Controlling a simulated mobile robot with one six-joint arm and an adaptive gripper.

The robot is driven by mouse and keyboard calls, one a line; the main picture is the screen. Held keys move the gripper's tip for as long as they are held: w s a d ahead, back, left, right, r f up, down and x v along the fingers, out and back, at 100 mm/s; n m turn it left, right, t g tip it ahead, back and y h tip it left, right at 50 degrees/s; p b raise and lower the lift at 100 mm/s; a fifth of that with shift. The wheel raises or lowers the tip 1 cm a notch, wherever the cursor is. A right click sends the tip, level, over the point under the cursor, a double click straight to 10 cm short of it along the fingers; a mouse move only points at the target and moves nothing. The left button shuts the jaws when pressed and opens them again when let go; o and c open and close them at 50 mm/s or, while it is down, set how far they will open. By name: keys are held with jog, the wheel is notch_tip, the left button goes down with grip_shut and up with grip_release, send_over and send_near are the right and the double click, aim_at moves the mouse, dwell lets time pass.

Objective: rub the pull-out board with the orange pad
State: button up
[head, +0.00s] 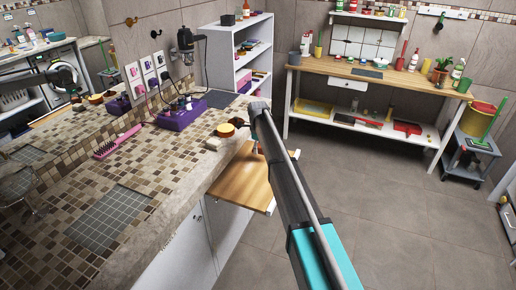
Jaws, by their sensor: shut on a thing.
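The pull-out board (240,183) is a flat wooden panel sticking out from the front of the counter, below its top. My arm crosses the picture from the bottom and hides the board's right part. Only a small bit of my gripper (257,148) shows beside the arm, near the far edge of the board. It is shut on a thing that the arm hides. I cannot make out the orange pad there, nor whether anything touches the board. A round orange-and-dark object (226,130) lies on the counter; I cannot tell what it is.
The tiled counter (135,185) holds a pink brush (117,142), a purple box (182,113) and a pale block (213,143). A white shelf (232,50) stands behind. A wooden workbench (385,75) and a grey cart (470,155) stand farther back. The floor at right is clear.

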jog(key=shift+r+p, duration=0.4)
jog(key=shift+r, duration=0.25)
jog(key=shift+r, duration=0.1)
jog(key=shift+r+p, duration=1.45)
jog(key=shift+p, duration=0.05)
